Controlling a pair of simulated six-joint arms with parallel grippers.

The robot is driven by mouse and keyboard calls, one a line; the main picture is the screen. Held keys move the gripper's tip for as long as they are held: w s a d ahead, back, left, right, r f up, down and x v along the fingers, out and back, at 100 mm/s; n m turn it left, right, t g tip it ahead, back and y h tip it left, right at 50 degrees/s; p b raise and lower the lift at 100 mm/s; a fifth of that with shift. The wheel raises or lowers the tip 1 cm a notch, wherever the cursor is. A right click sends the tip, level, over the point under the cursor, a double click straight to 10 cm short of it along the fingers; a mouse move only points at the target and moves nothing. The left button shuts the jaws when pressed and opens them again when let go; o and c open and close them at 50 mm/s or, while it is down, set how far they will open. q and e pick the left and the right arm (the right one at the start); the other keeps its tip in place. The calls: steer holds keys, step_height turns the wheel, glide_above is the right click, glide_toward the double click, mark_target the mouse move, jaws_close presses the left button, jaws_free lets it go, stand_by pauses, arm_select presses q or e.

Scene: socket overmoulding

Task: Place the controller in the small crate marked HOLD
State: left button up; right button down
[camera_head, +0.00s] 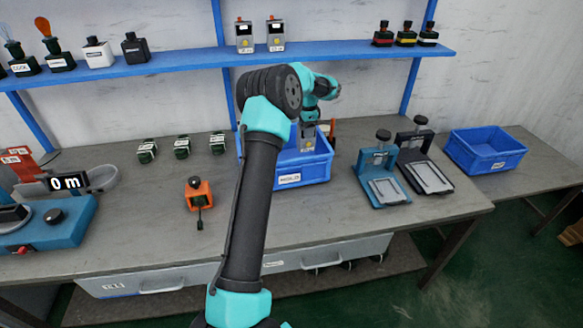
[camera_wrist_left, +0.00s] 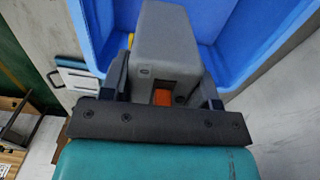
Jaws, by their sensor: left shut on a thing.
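My left gripper (camera_head: 308,128) reaches over the blue crate (camera_head: 318,170) at the middle of the bench and is shut on a grey, boxy controller (camera_head: 307,146). In the left wrist view the grey controller (camera_wrist_left: 168,50) sits between the two dark fingers (camera_wrist_left: 164,92), with the blue crate walls (camera_wrist_left: 240,60) around and beyond it. I cannot tell whether it touches the crate floor. Part of the crate is hidden by my arm. My right gripper is not in view.
A second blue crate (camera_head: 487,150) with a small label stands on the right-hand table. Two clamp-like fixtures (camera_head: 381,170) (camera_head: 422,155) stand right of the middle crate. Similar grey devices (camera_head: 244,36) stand on the blue shelf (camera_head: 340,49).

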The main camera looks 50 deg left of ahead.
mark_target(305, 150)
arm_select(q)
steer(key=shift+f, duration=0.1)
steer(key=shift+f, duration=2.4)
steer(key=shift+f, duration=0.1)
steer(key=shift+f, duration=2.4)
steer(key=shift+f, duration=0.15)
steer(key=o, duration=1.1)
steer(key=shift+c, duration=0.2)
